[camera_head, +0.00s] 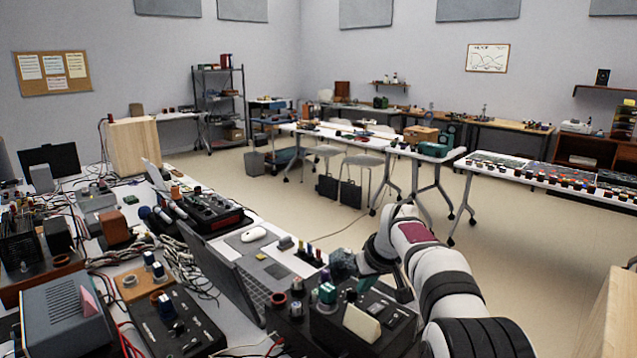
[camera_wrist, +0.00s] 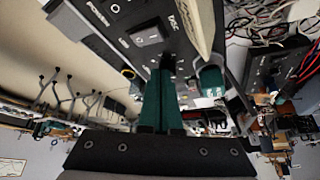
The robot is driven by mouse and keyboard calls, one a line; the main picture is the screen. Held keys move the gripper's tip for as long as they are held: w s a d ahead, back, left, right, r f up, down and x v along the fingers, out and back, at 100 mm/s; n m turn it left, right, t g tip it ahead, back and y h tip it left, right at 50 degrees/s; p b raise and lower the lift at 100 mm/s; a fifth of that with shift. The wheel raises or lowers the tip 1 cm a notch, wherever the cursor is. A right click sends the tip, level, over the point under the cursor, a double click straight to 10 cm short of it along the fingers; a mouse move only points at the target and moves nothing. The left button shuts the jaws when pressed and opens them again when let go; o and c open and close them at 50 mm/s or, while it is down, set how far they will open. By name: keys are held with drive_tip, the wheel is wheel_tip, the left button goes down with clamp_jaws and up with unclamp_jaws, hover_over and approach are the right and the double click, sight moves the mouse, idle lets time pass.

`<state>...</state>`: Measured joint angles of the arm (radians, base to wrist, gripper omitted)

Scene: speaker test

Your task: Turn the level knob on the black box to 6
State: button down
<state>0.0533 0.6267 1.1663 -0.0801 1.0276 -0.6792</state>
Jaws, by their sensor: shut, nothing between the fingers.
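The black box (camera_head: 385,335) stands at the near end of the cluttered bench, just below my gripper (camera_head: 352,295). In the wrist view its top face (camera_wrist: 120,28) shows white lettering and a rocker switch. A teal-capped knob with a pale base (camera_head: 327,294) stands at the box's left; a similar teal and white piece (camera_wrist: 210,78) shows in the wrist view, right of the fingers. I cannot read a level label or the knob's setting.
A cream card (camera_head: 362,323) stands up on the box near my fingers. An open laptop (camera_head: 228,280) is to the left, with loose cables and another black control box (camera_head: 178,325) beyond it. Open floor lies right of the bench.

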sight(354, 294)
drive_tip(key=shift+f, duration=1.1)
drive_tip(key=shift+w+a, duration=0.2)
drive_tip(key=shift+w, duration=0.05)
drive_tip(key=shift+s+a, duration=0.2)
drive_tip(key=shift+a, duration=0.65)
drive_tip(key=shift+a, duration=0.1)
drive_tip(key=shift+s, duration=0.1)
